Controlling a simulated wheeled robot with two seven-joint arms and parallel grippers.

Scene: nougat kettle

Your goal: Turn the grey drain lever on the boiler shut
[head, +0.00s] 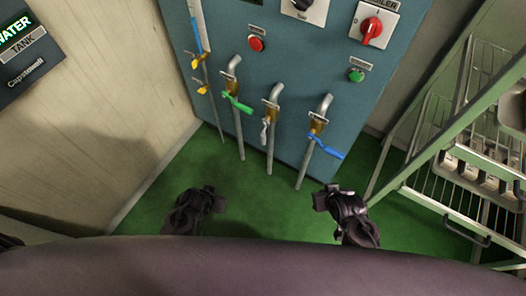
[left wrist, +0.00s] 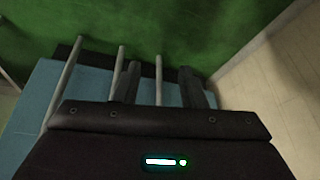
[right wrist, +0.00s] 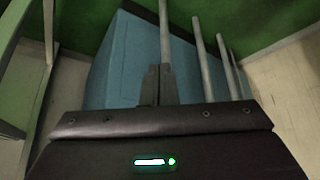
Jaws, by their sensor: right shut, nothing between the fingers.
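The grey drain lever (head: 264,132) is on the middle of three bent pipes on the front of the blue boiler (head: 290,75). It hangs down roughly along its pipe. My left gripper (head: 209,190) is below and left of the lever, well apart from it. Its two fingers stand apart with nothing gripped in the left wrist view (left wrist: 158,85). My right gripper (head: 325,196) is below and right of the lever, also apart from it. Its fingers are together and empty in the right wrist view (right wrist: 157,84). The grey lever cannot be made out in either wrist view.
A green lever (head: 237,103) is on the pipe to the left and a blue lever (head: 325,147) on the pipe to the right. Small yellow taps (head: 199,62) are further left. A green-framed wire rack (head: 440,130) stands at right. The green floor (head: 265,210) in front is clear.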

